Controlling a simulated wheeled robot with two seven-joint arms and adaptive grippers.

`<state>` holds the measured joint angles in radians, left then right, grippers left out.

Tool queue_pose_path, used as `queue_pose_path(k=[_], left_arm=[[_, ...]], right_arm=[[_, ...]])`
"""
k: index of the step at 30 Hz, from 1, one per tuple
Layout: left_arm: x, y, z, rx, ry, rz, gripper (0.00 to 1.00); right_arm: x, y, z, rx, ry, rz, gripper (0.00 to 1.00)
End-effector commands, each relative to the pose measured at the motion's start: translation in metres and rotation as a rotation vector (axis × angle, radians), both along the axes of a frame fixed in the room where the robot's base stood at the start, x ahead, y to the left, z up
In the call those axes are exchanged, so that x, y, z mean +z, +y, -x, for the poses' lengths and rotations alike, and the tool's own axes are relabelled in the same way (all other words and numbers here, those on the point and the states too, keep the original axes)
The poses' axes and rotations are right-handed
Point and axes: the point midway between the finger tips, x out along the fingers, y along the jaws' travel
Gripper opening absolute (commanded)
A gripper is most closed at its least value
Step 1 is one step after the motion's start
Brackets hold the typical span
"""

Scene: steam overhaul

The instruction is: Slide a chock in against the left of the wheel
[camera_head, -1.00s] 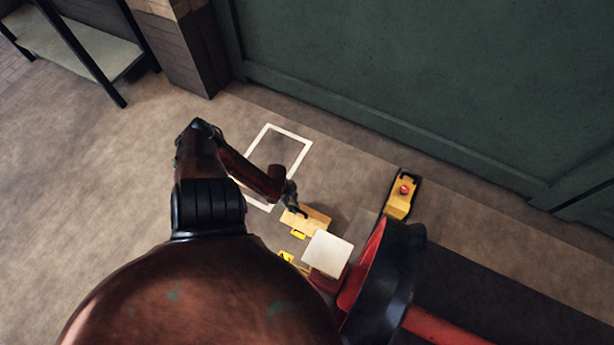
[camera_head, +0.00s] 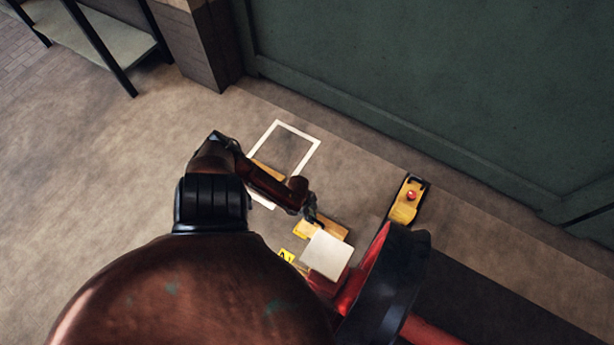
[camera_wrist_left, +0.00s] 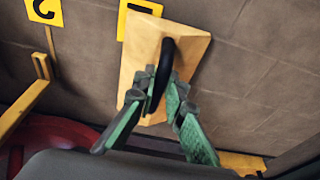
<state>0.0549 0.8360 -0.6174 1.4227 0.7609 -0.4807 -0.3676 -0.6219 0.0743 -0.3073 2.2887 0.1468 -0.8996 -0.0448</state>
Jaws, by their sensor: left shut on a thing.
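My left gripper (camera_head: 312,216) is shut on the black handle (camera_wrist_left: 166,62) of a pale wooden chock (camera_head: 333,229). In the left wrist view the chock (camera_wrist_left: 145,58) is a tan block between the green fingers (camera_wrist_left: 158,112). In the head view it is low over or on the floor, just behind a pale square block, which hides part of it. The red wheel with a dark rim (camera_head: 385,285) stands to the right; I cannot tell whether the chock touches it. My right gripper is not in view.
The pale square block (camera_head: 327,256) is beside the wheel. Yellow markers (camera_head: 286,255) lie left of it. A wooden piece (camera_head: 268,172) lies in a white floor outline (camera_head: 298,128). A yellow unit with a red knob (camera_head: 408,200) stands behind the wheel.

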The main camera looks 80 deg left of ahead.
Motion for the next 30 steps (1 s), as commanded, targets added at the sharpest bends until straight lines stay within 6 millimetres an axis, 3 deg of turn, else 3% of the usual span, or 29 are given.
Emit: queue_pose_path(k=[30], left_arm=[[-0.002,-0.073,-0.087,-0.001,-0.004,0.003,0.00]], right_arm=[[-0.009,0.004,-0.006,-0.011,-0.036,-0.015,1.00]])
